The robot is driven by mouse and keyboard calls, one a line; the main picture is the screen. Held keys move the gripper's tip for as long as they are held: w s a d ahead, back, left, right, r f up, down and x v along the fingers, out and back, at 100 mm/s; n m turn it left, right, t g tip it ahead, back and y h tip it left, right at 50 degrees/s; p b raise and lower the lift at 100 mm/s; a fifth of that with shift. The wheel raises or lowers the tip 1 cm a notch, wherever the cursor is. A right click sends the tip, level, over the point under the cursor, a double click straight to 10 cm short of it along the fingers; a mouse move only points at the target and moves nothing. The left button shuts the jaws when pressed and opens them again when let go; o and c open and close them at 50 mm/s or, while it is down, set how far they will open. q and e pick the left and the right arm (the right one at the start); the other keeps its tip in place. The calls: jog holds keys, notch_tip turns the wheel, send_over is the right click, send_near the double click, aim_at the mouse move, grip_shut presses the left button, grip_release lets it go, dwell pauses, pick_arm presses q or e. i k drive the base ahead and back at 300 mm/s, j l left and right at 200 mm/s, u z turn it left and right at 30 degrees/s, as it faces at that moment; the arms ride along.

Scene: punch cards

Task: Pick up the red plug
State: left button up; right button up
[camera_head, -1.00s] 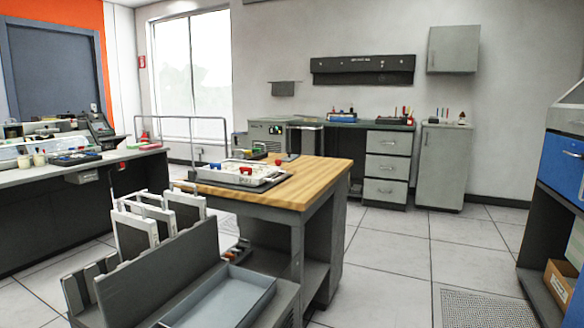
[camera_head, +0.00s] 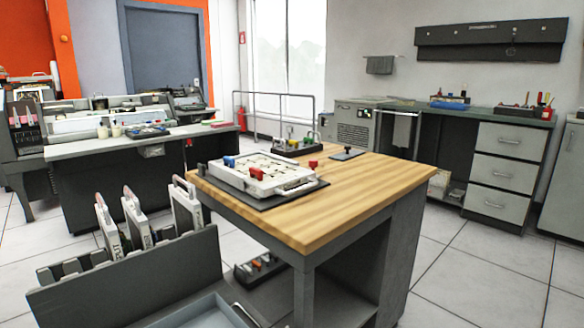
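A wooden-topped bench (camera_head: 345,190) stands in the middle of the head view. On it a white plugboard panel (camera_head: 285,181) lies on a dark mat. A small red plug (camera_head: 257,174) sits at the panel's near edge, and a blue plug (camera_head: 229,162) sits at its left end. A second small red piece (camera_head: 313,164) stands at the panel's right end; I cannot tell whether it is on the panel or behind it. Neither of my grippers is in view.
A dark rack (camera_head: 150,280) with upright white panels and a grey tray (camera_head: 190,315) stands in front of the bench at left. A plug stand (camera_head: 298,146) and a small dark plate (camera_head: 347,154) sit at the bench's back. Tiled floor is open at right.

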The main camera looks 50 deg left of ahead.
aim_at(254, 172)
jog(key=i+u, duration=0.35)
jog(key=i+l+u, duration=0.2)
jog(key=i+u, duration=0.15)
jog(key=i+l+u, duration=0.35)
